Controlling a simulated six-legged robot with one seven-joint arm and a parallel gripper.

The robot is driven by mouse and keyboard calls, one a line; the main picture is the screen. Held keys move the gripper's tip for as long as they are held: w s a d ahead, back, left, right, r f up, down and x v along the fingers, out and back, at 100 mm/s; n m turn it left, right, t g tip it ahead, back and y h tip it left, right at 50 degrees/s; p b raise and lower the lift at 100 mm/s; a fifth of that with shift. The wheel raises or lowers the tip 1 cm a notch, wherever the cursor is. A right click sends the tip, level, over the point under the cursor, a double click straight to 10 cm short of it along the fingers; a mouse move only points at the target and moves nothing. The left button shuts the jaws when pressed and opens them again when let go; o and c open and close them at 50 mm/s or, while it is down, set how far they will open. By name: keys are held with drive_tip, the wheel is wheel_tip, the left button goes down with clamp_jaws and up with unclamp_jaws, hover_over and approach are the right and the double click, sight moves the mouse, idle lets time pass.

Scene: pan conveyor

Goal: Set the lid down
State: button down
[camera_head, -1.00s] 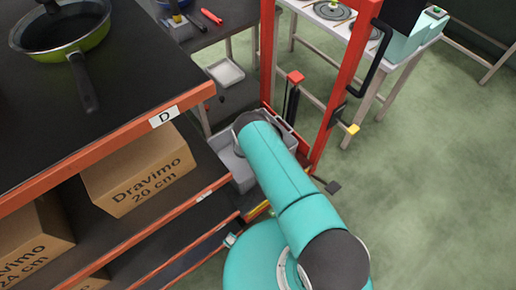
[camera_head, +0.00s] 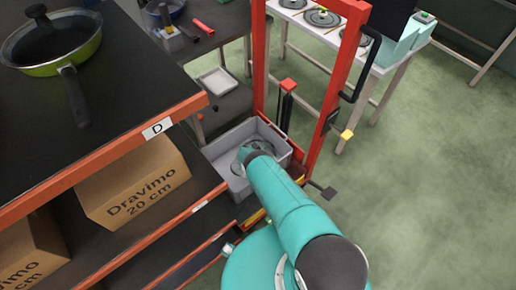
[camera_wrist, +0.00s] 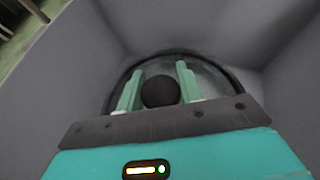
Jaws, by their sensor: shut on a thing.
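The lid (camera_wrist: 214,81) is round and glassy with a dark rim and a black knob (camera_wrist: 160,92). In the wrist view the knob sits between the two pale green fingers of my gripper (camera_wrist: 158,80), which is shut on it. The lid is inside the grey crate (camera_wrist: 70,85), near its bottom and walls; I cannot tell whether it touches the bottom. In the head view part of the lid (camera_head: 266,146) shows beyond the end of my arm in the crate (camera_head: 221,146). My arm hides the fingers there.
The crate stands within a red lifting frame (camera_head: 327,100). A rack with a black top and orange edge (camera_head: 110,150) is at left, bearing a green pan (camera_head: 50,68) and boxes (camera_head: 133,180). A white table (camera_head: 300,14) with lids stands behind. Green floor at right is clear.

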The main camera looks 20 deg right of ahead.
drive_tip(key=shift+f, duration=0.15)
drive_tip(key=shift+f, duration=0.35)
drive_tip(key=shift+f, duration=0.1)
drive_tip(key=c, duration=0.9)
unclamp_jaws()
